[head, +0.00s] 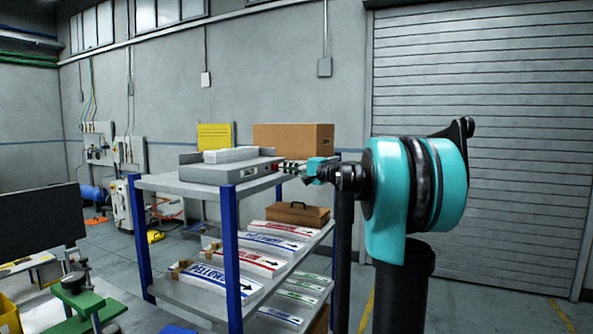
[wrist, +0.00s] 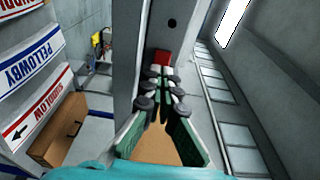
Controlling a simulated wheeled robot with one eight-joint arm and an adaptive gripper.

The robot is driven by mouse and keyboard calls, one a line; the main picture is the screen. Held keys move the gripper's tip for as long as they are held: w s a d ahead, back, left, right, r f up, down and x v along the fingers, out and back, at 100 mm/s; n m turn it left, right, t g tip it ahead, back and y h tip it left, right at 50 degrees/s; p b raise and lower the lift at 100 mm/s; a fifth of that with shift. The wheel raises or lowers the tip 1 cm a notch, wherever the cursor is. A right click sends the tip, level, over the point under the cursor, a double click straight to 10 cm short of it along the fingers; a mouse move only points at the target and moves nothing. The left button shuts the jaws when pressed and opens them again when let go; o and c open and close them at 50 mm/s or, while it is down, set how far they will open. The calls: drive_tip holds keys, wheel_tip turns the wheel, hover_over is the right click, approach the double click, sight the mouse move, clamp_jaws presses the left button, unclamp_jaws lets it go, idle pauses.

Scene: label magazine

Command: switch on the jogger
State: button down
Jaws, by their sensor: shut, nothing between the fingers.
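The jogger (head: 222,172) is a flat grey box with a low back wall, on the top shelf of a cart. A pale stack of sheets (head: 231,154) lies on it. A red switch (head: 276,167) shows at its right end, and it also shows in the wrist view (wrist: 161,57), on the grey face. My gripper (head: 284,168) is shut and empty, its fingertips right at the red switch. In the wrist view the closed fingertips (wrist: 161,73) lie just below the red part and partly cover it. I cannot tell whether they touch it or which way the switch is set.
A cardboard box (head: 293,138) stands behind the gripper on the cart's top. Blue posts (head: 231,255) hold the cart (head: 180,187). Lower shelves hold label stacks (head: 262,262) and a brown case (head: 297,214). A dark screen (head: 38,229) stands at left. Floor by the shutter (head: 480,150) is clear.

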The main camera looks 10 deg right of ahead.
drive_tip(key=shift+w+a, duration=0.3)
drive_tip(key=shift+a, duration=0.05)
drive_tip(key=shift+w, duration=0.1)
